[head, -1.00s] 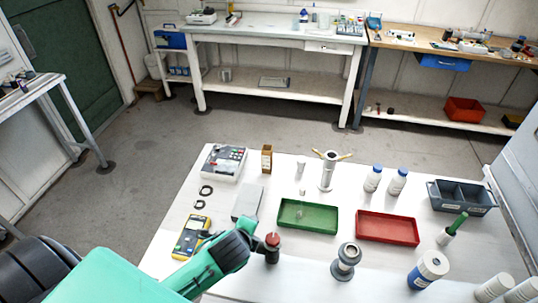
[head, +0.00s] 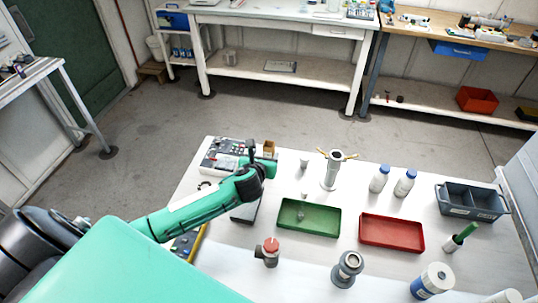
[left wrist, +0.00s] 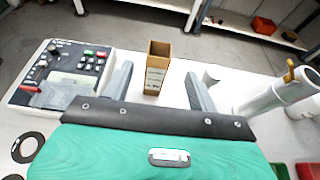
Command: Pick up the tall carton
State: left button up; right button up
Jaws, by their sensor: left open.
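The tall carton (head: 269,147) is a brown upright box with an open top at the back left of the white table. In the head view my left gripper and wrist hide its lower part. In the left wrist view the carton (left wrist: 157,68) stands upright, with a printed label on its front, between and beyond the two fingers. My left gripper (head: 256,153) is open and empty, facing the carton; in the left wrist view its fingers (left wrist: 159,75) lie on either side of it, apart from it. My right gripper is not in view.
A control box (head: 222,154) with buttons stands left of the carton. A metal stand (head: 332,171) with yellow handles is to its right. A green tray (head: 308,218), a red tray (head: 391,232) and a red-capped fitting (head: 270,247) lie nearer.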

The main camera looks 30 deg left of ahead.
aim_at(268, 149)
pick_arm(q)
jog(key=shift+x, duration=1.5)
jog(key=shift+w+a+f+p, duration=0.15)
jog(key=shift+w+f+p, duration=0.05)
jog(key=shift+w+p, duration=0.3)
jog(key=p+x, duration=0.1)
jog(key=x, duration=0.2)
jog(key=shift+s+f, duration=0.1)
jog(key=shift+w+a+f, duration=0.1)
jog(key=shift+w+f, duration=0.2)
jog(key=shift+w, duration=0.2)
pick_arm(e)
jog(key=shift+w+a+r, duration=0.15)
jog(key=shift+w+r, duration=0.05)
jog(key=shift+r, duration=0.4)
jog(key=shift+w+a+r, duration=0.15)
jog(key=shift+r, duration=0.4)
pick_arm(q)
grip_shut()
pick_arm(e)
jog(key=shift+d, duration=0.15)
